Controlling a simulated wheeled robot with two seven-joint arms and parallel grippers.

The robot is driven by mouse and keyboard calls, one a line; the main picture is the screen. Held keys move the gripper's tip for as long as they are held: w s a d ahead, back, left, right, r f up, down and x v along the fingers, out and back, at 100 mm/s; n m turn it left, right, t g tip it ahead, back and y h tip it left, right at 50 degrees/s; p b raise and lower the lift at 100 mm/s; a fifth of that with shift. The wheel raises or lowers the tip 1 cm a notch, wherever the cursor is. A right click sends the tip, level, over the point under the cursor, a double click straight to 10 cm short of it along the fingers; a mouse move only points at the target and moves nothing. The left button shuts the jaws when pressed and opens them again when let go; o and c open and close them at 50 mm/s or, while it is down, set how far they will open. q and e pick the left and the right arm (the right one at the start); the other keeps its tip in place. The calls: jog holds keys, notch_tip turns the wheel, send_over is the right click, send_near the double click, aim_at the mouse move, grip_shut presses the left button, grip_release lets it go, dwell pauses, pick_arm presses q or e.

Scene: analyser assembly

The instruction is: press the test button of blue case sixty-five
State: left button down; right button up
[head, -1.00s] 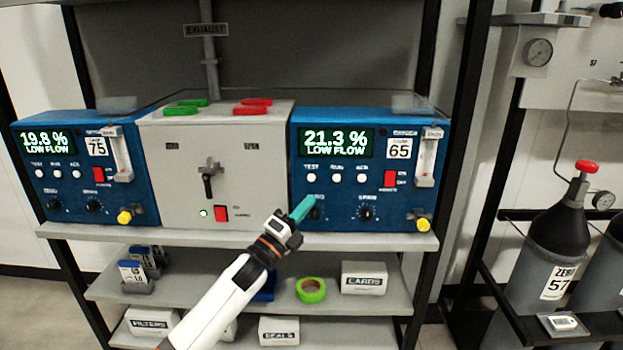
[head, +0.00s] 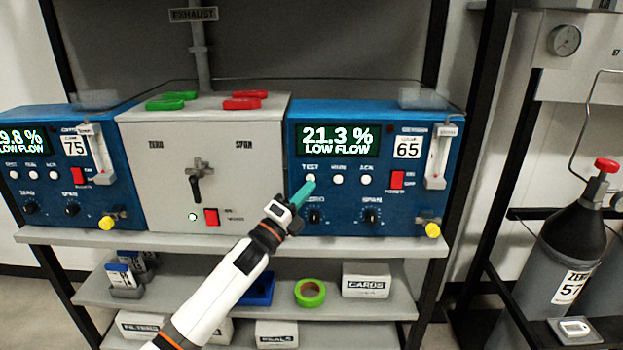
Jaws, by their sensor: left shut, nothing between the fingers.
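Blue case 65 (head: 400,215) stands on the shelf at the right of the grey box, its display (head: 337,140) reading 21.3 % LOW FLOW. Its white test button (head: 311,179) sits under the TEST label, leftmost in a row of white buttons. My left gripper (head: 303,192) is shut and empty, its teal fingertips pointing up and right at the test button's lower edge. I cannot tell whether the tips touch it. The fingers partly cover the panel left of the ZERO knob (head: 315,216). My right gripper is not in view.
The grey box (head: 240,160) with a black lever (head: 195,187) and a red switch (head: 211,216) stands left of case 65. Blue case 75 (head: 85,180) is at far left. A yellow knob (head: 432,230) sticks out at case 65's lower right.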

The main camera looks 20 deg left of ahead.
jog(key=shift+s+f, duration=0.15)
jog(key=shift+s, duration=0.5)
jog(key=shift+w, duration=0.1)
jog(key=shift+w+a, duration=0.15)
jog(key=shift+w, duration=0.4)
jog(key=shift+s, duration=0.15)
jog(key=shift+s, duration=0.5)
